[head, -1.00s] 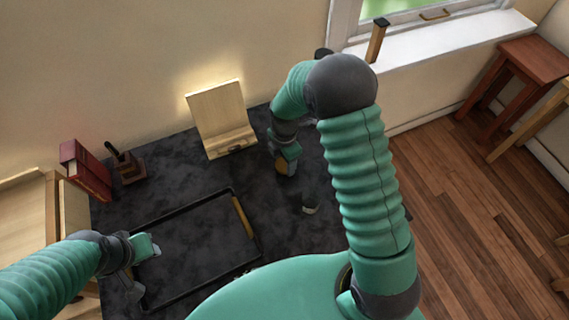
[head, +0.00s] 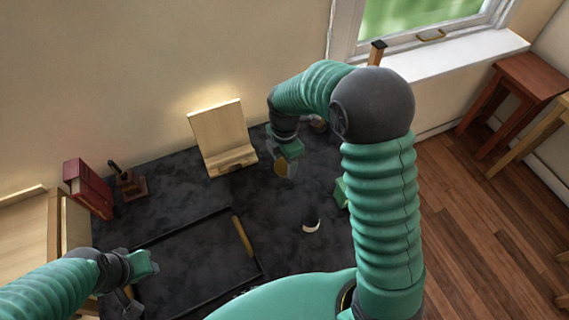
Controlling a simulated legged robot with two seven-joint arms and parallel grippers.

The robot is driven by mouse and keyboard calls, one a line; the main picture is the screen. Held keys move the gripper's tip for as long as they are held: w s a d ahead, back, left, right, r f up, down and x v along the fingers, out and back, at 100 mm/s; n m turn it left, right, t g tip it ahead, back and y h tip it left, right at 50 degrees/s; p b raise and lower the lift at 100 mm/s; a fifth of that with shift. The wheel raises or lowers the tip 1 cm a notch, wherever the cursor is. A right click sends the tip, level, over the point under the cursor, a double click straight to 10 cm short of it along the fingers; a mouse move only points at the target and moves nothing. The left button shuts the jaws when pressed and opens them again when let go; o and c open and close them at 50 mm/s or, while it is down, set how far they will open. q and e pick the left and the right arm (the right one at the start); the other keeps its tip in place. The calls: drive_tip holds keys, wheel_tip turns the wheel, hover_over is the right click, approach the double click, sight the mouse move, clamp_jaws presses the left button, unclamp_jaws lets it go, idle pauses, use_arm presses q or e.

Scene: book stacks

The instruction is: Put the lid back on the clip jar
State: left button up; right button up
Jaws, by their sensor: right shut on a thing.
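My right gripper (head: 286,163) hangs above the back of the dark desk, right of the wooden stand. It is shut on a small brownish-gold disc (head: 281,169), which looks like the lid. A small round thing with a pale rim (head: 311,226), likely the clip jar, stands on the desk below and to the right of the gripper, apart from it. Its inside looks dark. My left gripper (head: 134,299) is low at the left, beside the tray's left edge; its fingers are too unclear to read.
A black-rimmed tray (head: 178,236) with a yellow-brown bar (head: 242,235) lies at the front. A wooden stand (head: 220,137), red books (head: 88,187) and a dark stamp-like holder (head: 129,182) stand behind. A green thing (head: 341,192) is partly hidden by my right arm.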

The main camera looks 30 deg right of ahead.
drive_tip(key=m, duration=0.1)
drive_tip(key=s+m, duration=0.1)
drive_tip(key=m, duration=0.1)
drive_tip(key=shift+a, duration=0.4)
drive_tip(key=s+a+m, duration=0.1)
drive_tip(key=m, duration=0.4)
drive_tip(key=s+a+m, duration=0.1)
drive_tip(key=s+m, duration=0.1)
drive_tip(key=m, duration=0.3)
drive_tip(key=s+a+m, duration=0.1)
drive_tip(key=m, duration=0.5)
drive_tip(key=shift+s+f, duration=0.25)
drive_tip(key=shift+f, duration=0.1)
